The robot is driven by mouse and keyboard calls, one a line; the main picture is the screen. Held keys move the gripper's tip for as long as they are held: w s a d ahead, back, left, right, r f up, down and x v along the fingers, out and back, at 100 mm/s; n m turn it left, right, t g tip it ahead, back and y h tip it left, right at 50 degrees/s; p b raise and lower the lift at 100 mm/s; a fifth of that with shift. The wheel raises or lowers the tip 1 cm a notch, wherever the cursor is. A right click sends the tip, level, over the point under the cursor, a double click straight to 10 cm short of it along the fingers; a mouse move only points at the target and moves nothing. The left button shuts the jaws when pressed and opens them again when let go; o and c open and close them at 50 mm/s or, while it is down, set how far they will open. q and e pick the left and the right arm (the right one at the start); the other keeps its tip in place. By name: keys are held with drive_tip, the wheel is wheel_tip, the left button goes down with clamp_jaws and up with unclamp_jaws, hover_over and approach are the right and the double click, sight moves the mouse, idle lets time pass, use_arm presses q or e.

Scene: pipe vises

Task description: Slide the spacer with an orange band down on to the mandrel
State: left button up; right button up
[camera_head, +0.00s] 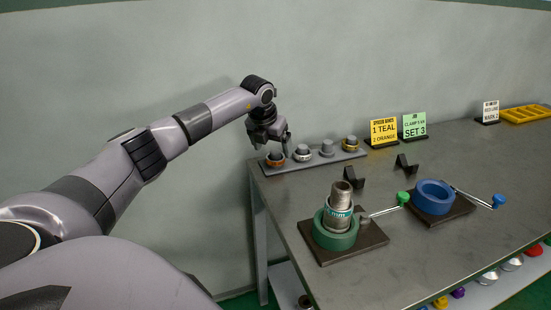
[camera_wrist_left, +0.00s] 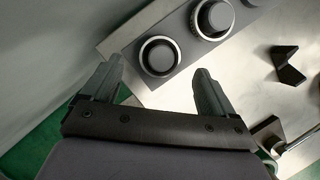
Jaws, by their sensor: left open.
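The spacer with an orange band (camera_head: 275,160) stands around a grey peg at the left end of the rack. My left gripper (camera_head: 279,149) is open just above it. In the left wrist view, a ring-shaped spacer (camera_wrist_left: 145,51) around a peg lies ahead of the two spread fingers (camera_wrist_left: 157,82), apart from them; its band colour does not show there. The mandrel (camera_head: 341,189) stands upright in the green vise (camera_head: 334,240), with a teal-banded spacer (camera_head: 338,219) around it. My right gripper is not in view.
The rack (camera_head: 317,159) also holds a silver spacer (camera_head: 302,153), a bare peg (camera_head: 327,147) and a yellowish spacer (camera_head: 350,143). A yellow sign (camera_head: 383,130) reads "1 TEAL 2 ORANGE". Black brackets (camera_head: 353,178) and a blue vise (camera_head: 434,197) stand on the bench.

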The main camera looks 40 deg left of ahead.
sight(274, 153)
use_arm(q)
drive_tip(key=shift+x, duration=1.6)
drive_tip(key=c, duration=1.1)
drive_tip(key=shift+c, duration=0.2)
